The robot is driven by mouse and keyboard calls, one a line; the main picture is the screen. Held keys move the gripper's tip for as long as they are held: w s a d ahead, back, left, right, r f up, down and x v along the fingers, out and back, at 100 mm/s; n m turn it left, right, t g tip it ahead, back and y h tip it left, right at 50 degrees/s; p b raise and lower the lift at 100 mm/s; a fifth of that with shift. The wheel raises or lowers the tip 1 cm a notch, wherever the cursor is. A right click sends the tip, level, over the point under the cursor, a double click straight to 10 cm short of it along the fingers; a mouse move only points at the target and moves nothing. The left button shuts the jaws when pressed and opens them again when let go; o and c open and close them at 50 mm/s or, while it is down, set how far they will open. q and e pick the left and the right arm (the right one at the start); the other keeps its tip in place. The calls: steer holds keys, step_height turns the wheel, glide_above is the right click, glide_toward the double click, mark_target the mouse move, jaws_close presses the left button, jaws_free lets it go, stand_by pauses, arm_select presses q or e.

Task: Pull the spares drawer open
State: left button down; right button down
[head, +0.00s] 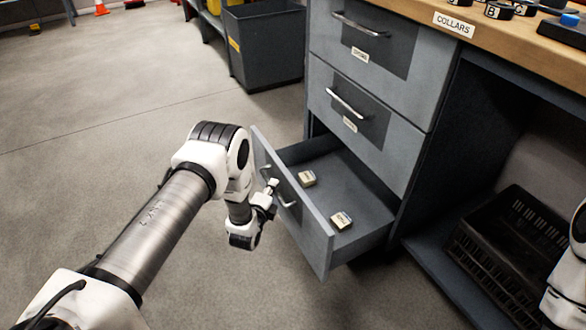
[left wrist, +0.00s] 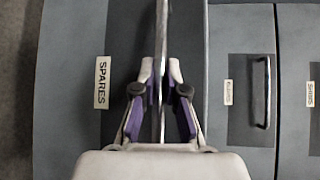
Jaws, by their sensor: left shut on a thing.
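The spares drawer (head: 315,232) is the bottom drawer of the grey cabinet and stands well out from it. Its SPARES label (left wrist: 102,82) shows in the left wrist view. My left gripper (head: 271,190) is at the drawer front, shut on its metal handle (head: 290,203). In the left wrist view the fingers (left wrist: 161,72) close on both sides of the handle bar (left wrist: 162,28). Two small labelled blocks, one farther back (head: 307,178) and one nearer (head: 341,220), lie on the drawer floor. My right gripper is out of view.
Two shut drawers, upper (head: 350,45) and middle (head: 365,125), sit above. The wooden worktop (head: 500,38) carries several black collars. A black crate (head: 510,245) stands under the bench at right. A grey bin (head: 265,50) stands behind. Floor left of the drawer is clear.

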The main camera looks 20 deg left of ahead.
arm_select(q)
steer(key=s+a+p, duration=0.3)
steer(key=s+a, duration=0.2)
steer(key=s, duration=0.1)
stand_by(0.3)
steer(key=c, duration=1.2)
jaws_free()
steer(key=shift+s+d, duration=0.1)
steer(key=s+d+r, duration=0.1)
steer(key=s, duration=1)
steer(key=shift+s+d+r, duration=0.25)
steer(key=shift+s+r, duration=0.05)
steer(key=shift+r, duration=0.05)
